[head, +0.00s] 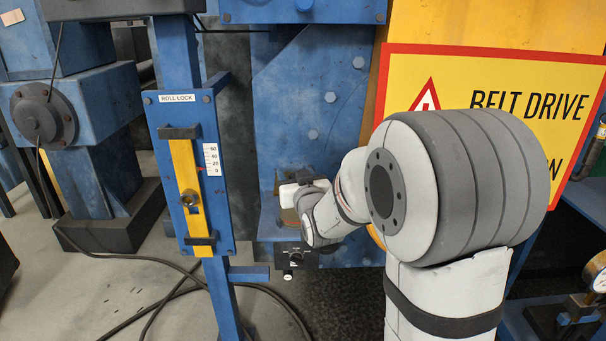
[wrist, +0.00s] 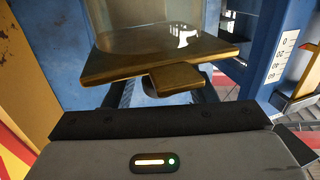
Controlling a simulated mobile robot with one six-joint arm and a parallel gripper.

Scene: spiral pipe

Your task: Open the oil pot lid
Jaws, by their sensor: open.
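The oil pot shows in the wrist view as a smoky glass body (wrist: 150,38) with a flat brass lid (wrist: 110,66), upside down in the picture. A brass tab (wrist: 176,79) sticks out from the lid's edge toward my gripper (wrist: 163,91). The lid looks shut on the pot.
A blue ROLL LOCK panel (head: 218,235) with a yellow bar (head: 186,172) stands left of my gripper. A small black control box (head: 291,258) is below the pot. A yellow BELT DRIVE sign (head: 500,85) is behind my arm. Cables lie on the floor at the left.

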